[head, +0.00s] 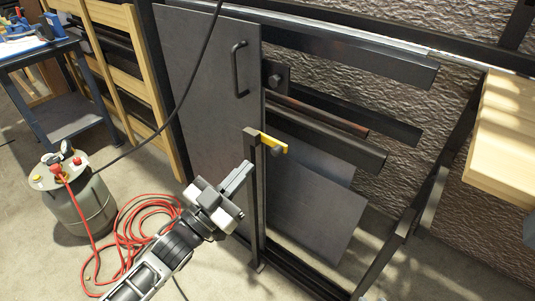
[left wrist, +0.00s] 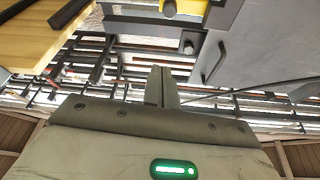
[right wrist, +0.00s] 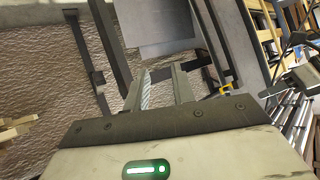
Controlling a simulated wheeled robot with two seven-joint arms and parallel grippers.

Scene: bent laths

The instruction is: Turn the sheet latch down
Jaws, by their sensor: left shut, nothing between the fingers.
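The latch is a small yellow bar (head: 271,142) near the top of a dark upright post (head: 255,200). It lies roughly level and sticks out to the right, with a dark round knob by it. A large grey sheet with a black handle (head: 239,68) stands upright beside the post. My left gripper (head: 246,170) is shut and empty, just left of the post and a little below the latch, apart from it. The latch also shows at the top of the left wrist view (left wrist: 182,7). My right gripper (right wrist: 160,85) is open and empty; the latch is small to its right.
A metal tank (head: 75,195) and a coiled red hose (head: 145,235) are on the floor at left. A blue-grey bench (head: 65,115) stands behind them. Rack bars (head: 340,60) run to the right, and pale timber (head: 505,130) is at far right. A dark cable hangs across the sheet.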

